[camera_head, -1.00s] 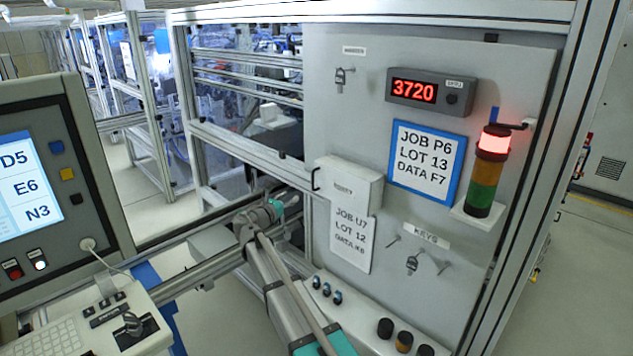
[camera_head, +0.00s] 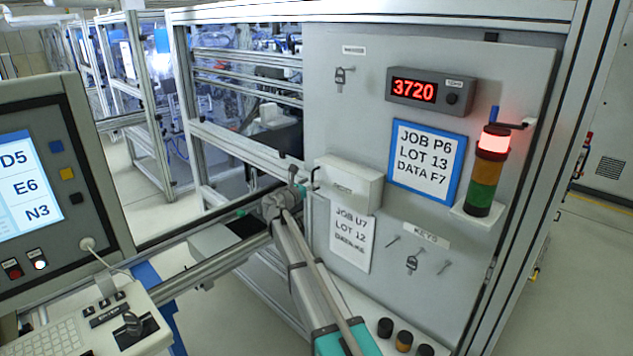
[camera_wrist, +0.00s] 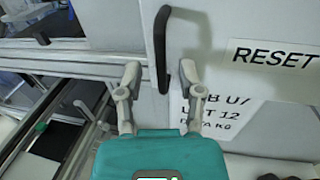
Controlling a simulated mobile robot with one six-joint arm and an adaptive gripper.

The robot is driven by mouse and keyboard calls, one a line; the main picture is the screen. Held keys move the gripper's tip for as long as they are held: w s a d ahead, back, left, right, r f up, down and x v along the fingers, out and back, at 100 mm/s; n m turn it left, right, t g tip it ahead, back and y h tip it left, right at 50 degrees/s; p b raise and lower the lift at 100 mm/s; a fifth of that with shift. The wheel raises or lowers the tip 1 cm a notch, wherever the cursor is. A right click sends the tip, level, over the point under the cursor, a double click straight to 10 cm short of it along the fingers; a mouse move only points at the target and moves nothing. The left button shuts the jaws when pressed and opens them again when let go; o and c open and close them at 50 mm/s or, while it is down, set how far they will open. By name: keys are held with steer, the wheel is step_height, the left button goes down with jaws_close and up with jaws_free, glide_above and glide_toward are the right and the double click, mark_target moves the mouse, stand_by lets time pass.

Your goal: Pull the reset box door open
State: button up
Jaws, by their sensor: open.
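The reset box (camera_head: 350,186) is a white box on the grey panel, with its door shut. Its dark upright bar handle (camera_head: 315,179) is at the door's left edge. In the wrist view the handle (camera_wrist: 162,50) stands upright at the top centre, left of the "RESET" label (camera_wrist: 275,55). My gripper (camera_head: 297,181) is just left of the handle in the head view. In the wrist view my gripper (camera_wrist: 160,72) is open and empty, with the handle's lower end appearing between its fingertips. I cannot tell how far in depth the fingers are from it.
A job sheet (camera_head: 352,238) hangs below the box. A blue-framed sheet (camera_head: 426,161) and a signal tower (camera_head: 486,180) are to its right. Metal frame rails (camera_head: 235,150) run left of the box. Knobs (camera_head: 404,341) stick up on the ledge below. An operator console (camera_head: 60,200) is at left.

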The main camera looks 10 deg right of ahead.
steer(key=shift+x, duration=1.05)
jaws_close()
